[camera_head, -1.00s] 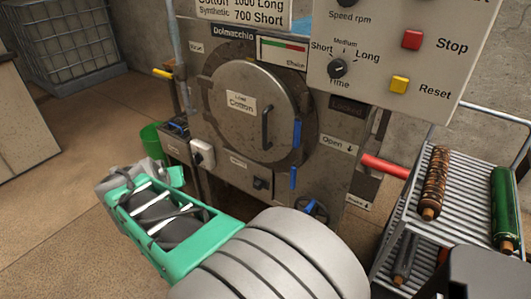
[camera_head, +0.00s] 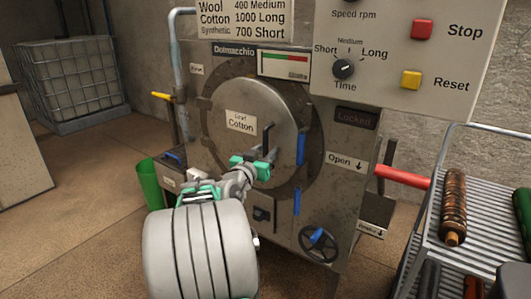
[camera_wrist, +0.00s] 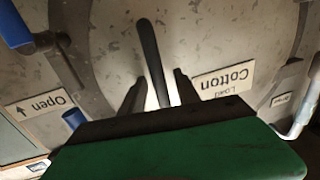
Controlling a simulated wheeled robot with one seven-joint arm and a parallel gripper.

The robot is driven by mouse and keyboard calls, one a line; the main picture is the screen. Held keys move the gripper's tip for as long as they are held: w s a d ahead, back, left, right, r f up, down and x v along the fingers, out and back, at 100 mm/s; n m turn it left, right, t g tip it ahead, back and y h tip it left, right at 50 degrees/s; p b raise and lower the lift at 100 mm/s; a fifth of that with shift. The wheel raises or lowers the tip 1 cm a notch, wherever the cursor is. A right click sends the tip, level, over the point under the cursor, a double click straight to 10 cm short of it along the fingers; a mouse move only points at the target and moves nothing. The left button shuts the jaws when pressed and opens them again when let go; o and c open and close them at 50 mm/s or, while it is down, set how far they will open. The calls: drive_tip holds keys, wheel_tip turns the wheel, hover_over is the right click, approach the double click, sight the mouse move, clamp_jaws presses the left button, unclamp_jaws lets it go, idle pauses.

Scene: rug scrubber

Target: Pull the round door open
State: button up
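My green and grey gripper (camera_head: 264,157) is at the handle's lower part. In the wrist view the handle (camera_wrist: 150,50) runs between my two dark fingers (camera_wrist: 158,92), with gaps on both sides, so the gripper is open around it. The lower end of the handle is hidden by my gripper.
Blue levers (camera_head: 300,149) are close right of the door, and a handwheel (camera_head: 318,244) is below. A red bar (camera_head: 403,177) sticks out at the right, near a rack (camera_head: 480,205) with rollers.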

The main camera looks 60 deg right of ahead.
clamp_jaws()
idle(0.3)
idle(1.1)
